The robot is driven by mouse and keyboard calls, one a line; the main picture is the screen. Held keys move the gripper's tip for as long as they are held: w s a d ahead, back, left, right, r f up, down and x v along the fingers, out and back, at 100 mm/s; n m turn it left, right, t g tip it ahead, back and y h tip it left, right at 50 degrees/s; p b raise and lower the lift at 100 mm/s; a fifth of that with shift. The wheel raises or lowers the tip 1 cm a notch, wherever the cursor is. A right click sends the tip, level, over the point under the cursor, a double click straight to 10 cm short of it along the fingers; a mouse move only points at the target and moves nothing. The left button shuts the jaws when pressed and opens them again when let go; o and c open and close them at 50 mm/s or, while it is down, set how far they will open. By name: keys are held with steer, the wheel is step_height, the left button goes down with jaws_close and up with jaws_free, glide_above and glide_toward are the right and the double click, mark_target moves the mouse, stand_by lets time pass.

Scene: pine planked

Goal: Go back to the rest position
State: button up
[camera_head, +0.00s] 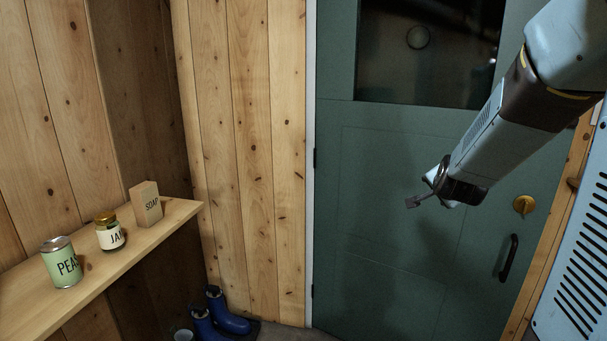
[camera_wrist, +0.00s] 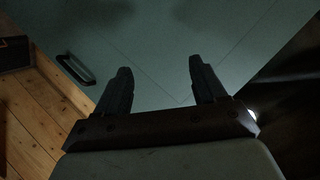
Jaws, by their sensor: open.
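My gripper (camera_head: 421,199) is held out in the air in front of the green door (camera_head: 380,220), on the right side of the head view. In the wrist view my gripper (camera_wrist: 158,80) shows its two dark fingers spread apart with nothing between them. The door fills most of the wrist view behind the fingers. My arm comes in from the upper right of the head view.
A wooden shelf (camera_head: 120,262) at left holds a pea can (camera_head: 62,263), a jam jar (camera_head: 110,233) and a soap box (camera_head: 146,204). Blue boots (camera_head: 228,316) stand on the floor. The door has a black handle (camera_head: 509,258) and a brass lock (camera_head: 524,205).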

steer(key=s+a+r+n+g+y, duration=0.2)
steer(key=s+a+r+n+g, duration=0.15)
steer(key=s+a+n, duration=0.6)
steer(key=s+a+r+n+g+y, duration=0.1)
steer(key=s+n+g, duration=0.2)
steer(key=s, duration=1.5)
steer(key=shift+s+a, duration=0.15)
